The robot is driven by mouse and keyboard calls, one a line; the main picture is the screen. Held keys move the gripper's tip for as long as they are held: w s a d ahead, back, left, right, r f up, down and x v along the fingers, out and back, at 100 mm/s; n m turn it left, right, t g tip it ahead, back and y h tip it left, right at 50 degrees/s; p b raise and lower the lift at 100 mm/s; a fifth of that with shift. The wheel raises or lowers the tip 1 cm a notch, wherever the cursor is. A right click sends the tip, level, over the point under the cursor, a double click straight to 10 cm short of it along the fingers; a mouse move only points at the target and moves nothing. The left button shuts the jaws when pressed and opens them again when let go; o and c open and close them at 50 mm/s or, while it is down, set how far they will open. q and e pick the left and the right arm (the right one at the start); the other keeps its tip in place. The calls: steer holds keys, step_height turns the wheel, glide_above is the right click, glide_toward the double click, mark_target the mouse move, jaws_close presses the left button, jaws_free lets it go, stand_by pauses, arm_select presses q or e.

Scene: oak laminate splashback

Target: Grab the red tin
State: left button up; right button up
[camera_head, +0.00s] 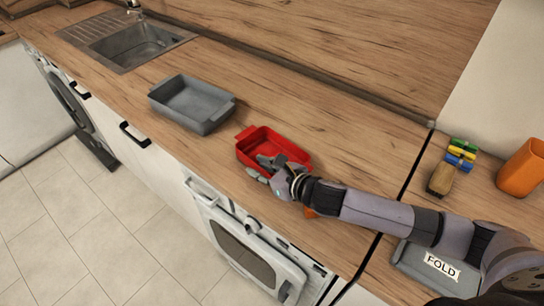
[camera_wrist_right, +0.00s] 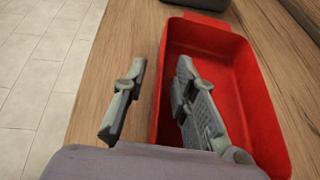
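The red tin (camera_head: 286,143) is an open rectangular dish with end handles, standing on the wooden counter. My right gripper (camera_head: 258,167) is at its near long wall, coming from the right. In the right wrist view the fingers of the right gripper (camera_wrist_right: 161,72) are apart. One finger is over the inside of the red tin (camera_wrist_right: 262,110) and the other is outside its wall, above the counter. The wall lies between them, with gaps visible. I cannot tell how deep the fingers reach. My left gripper is not in view.
A grey tin (camera_head: 190,104) stands left of the red one, and a sink (camera_head: 135,45) lies farther left. On the right are a wooden-handled brush or block (camera_head: 441,179), colourful pieces (camera_head: 461,154), an orange container (camera_head: 522,168) and a grey item labelled FOLD (camera_head: 412,260).

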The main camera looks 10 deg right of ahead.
steer(key=shift+w+a+f, duration=0.15)
steer(key=shift+w+a, duration=0.05)
steer(key=shift+w, duration=0.05)
steer(key=shift+c, duration=0.3)
jaws_close()
